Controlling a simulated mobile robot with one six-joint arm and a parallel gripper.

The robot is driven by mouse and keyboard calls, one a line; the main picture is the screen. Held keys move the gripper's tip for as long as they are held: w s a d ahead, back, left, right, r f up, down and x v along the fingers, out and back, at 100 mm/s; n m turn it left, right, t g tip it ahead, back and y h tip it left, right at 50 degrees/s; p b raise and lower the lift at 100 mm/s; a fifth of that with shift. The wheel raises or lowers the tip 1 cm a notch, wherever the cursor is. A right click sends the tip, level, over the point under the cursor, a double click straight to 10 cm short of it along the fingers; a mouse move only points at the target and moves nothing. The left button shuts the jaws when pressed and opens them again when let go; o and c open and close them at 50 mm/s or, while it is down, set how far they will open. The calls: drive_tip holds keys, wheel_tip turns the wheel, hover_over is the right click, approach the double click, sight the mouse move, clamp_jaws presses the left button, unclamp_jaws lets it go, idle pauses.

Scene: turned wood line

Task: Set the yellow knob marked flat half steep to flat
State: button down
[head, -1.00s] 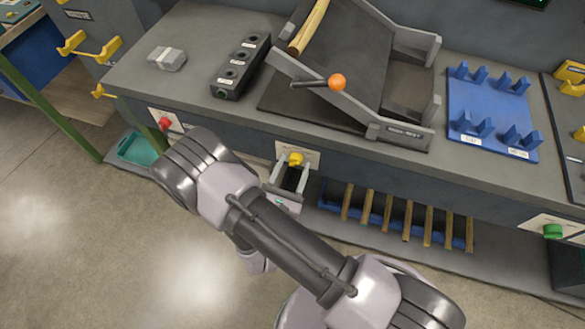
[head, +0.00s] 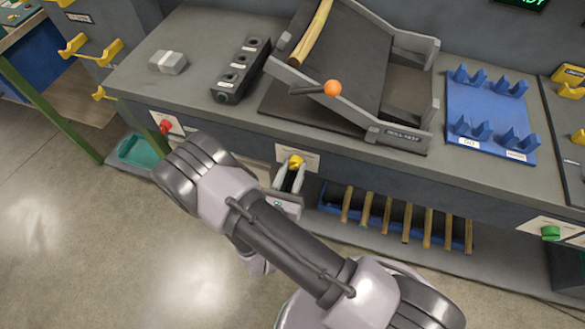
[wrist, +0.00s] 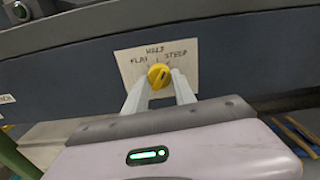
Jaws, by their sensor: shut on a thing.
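The yellow knob (head: 295,161) sits on a pale label plate (wrist: 188,70) on the bench's front face. In the wrist view the knob (wrist: 159,76) shows between the tips of my gripper (wrist: 159,88), which is shut on it from both sides. The plate reads FLAT at upper left, HALF at the top and STEEP at upper right. A dark line on the knob's face leans towards the upper right, but I cannot tell exactly which mark it meets. In the head view my gripper (head: 290,180) reaches the knob from the front.
Above the knob stands a tilted ramp (head: 345,55) with an orange-balled lever (head: 332,88) and a wooden stick. A blue rack (head: 490,105) is to its right. Below, a blue tray (head: 335,205) holds several wooden sticks. A red knob (head: 165,126) is further left on the bench front.

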drive_tip(key=shift+d+r+n+p, duration=0.1)
drive_tip(key=shift+n+p, duration=0.8)
drive_tip(key=shift+n, duration=3)
drive_tip(key=shift+d+n+p, duration=0.1)
drive_tip(key=shift+n+p, duration=0.8)
drive_tip(key=shift+n, duration=3.3)
drive_tip(key=c, duration=1)
unclamp_jaws()
drive_tip(key=shift+c, duration=0.2)
drive_tip(key=shift+s+a, duration=0.15)
